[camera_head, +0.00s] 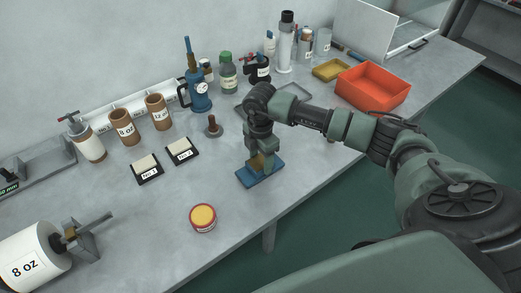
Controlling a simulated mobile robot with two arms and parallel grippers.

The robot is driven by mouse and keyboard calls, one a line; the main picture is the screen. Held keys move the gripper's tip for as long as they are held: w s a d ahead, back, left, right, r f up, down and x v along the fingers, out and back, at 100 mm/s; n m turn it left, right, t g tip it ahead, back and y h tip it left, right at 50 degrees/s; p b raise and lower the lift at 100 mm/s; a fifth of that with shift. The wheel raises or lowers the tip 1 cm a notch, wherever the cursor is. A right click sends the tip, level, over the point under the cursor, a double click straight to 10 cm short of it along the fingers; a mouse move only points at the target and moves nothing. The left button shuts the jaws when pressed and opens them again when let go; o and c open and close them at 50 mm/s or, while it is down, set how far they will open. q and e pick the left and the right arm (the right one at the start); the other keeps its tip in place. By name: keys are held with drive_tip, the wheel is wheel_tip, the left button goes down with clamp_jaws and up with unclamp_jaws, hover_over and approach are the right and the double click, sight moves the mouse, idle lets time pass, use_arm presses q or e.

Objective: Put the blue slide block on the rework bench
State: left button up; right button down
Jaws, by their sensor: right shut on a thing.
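The blue slide block (248,180) is a flat blue slab with a yellowish upright part on top. It is near the front edge of the grey bench (160,210), in the middle of the view. My right gripper (262,160) points down over it and is shut on it; the fingers partly hide the upright part. I cannot tell whether the slab touches the bench top or hangs just above it. My left gripper is not in view.
A yellow-lidded tin (203,217) stands to the left of the block. Black pads with white cards (146,167), brown 8 oz cups (125,132) and a blue gauge tool (198,95) are farther back. An orange bin (372,88) is at right. Bench space around the tin is clear.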

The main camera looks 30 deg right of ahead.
drive_tip(key=shift+w+f, duration=0.15)
drive_tip(key=shift+f, duration=0.2)
drive_tip(key=shift+f, duration=0.15)
drive_tip(key=shift+c, duration=2.4)
unclamp_jaws()
drive_tip(key=shift+f, duration=0.1)
drive_tip(key=shift+s, duration=0.2)
